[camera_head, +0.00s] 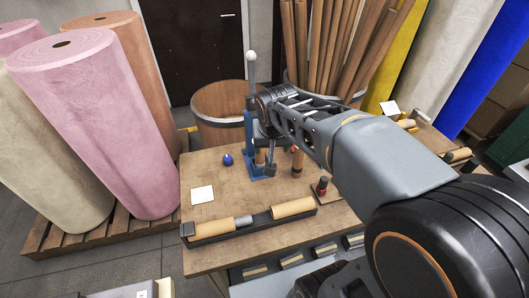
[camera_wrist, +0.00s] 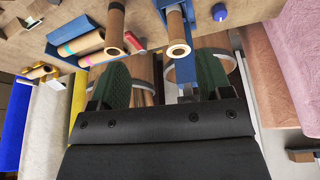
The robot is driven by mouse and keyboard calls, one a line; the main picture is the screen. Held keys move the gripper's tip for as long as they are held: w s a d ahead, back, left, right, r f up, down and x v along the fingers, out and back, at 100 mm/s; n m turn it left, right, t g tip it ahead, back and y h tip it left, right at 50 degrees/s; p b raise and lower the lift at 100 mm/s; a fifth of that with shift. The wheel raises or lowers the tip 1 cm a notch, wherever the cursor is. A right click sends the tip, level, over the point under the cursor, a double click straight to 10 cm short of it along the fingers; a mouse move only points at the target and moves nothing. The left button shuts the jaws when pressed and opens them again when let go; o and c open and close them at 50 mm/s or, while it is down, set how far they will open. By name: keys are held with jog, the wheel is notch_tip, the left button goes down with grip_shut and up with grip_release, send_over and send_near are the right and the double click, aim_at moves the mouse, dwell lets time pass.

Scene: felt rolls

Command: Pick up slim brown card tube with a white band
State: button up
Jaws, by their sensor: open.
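A slim brown card tube (camera_wrist: 177,28) stands at the blue press (camera_wrist: 184,68) in the wrist view, its open end facing the camera. A second brown tube (camera_wrist: 115,22) with a dark band stands beside it; it also shows in the head view (camera_head: 297,163). In the head view the gripper (camera_head: 268,145) is beside the blue press, partly hiding the tube there.
A long dark holder (camera_head: 262,223) with brown rolls lies along the table's front. A blue ball (camera_head: 227,159), a white card (camera_head: 202,195) and a small red-topped stamp (camera_head: 322,186) are on the wooden table (camera_head: 225,200). A blue tray (camera_wrist: 75,50) holds banded tubes. A wooden barrel (camera_head: 218,110) stands behind.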

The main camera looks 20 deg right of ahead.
jog(key=m, duration=0.2)
send_near(260, 156)
jog(key=w+d+f+h+p, duration=0.1)
jog(key=w+f+p, duration=0.1)
jog(key=w+f, duration=0.3)
jog(key=shift+w+f, duration=0.2)
jog(key=shift+d, duration=0.1)
jog(key=shift+c, duration=0.2)
